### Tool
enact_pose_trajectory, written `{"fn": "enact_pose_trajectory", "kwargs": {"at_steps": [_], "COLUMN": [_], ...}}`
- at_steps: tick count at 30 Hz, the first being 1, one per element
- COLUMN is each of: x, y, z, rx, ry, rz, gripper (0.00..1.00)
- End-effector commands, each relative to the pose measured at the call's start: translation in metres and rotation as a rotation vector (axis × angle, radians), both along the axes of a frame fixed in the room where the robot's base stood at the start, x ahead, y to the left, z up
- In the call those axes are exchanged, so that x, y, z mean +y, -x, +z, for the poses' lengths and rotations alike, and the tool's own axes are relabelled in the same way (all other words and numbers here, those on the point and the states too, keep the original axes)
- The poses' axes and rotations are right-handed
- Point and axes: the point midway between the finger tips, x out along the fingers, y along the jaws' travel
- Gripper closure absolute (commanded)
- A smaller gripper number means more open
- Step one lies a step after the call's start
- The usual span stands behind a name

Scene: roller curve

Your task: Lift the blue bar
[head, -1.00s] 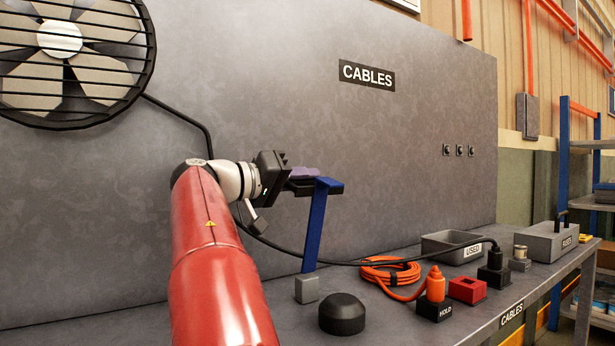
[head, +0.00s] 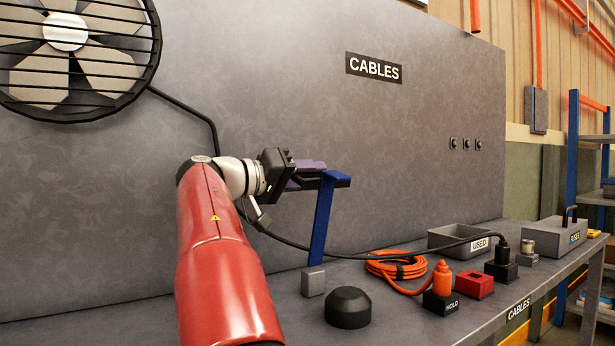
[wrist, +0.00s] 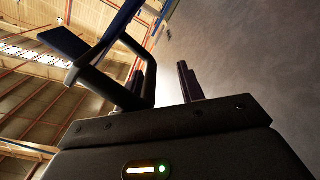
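The blue bar (head: 320,225) rises from a small grey block (head: 313,281) on the bench, leaning slightly right, with a short blue piece across its top. My gripper (head: 312,180) is level with the bar's top, just left of it; its dark and purple fingers overlap the top in the head view, and contact there cannot be told. In the wrist view, the two fingers of my gripper (wrist: 165,88) stand apart with a bright gap between them. The blue bar (wrist: 122,22) passes up and left of them, and a dark bent rod lies by the left finger.
A black knob (head: 348,308) sits right of the grey block. An orange cable coil (head: 393,264), a red socket block (head: 474,285), a tray (head: 455,240) and a grey box (head: 558,238) stand farther right. A black cable runs behind the bar. The wall panel is close behind.

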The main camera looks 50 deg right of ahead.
Motion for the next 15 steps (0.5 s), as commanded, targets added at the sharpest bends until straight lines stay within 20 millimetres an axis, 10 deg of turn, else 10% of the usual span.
{"fn": "enact_pose_trajectory", "kwargs": {"at_steps": [15], "x": [0.052], "y": [-0.015], "z": [-0.003], "rx": [0.000], "ry": [-0.003], "rz": [0.009], "gripper": [0.66]}}
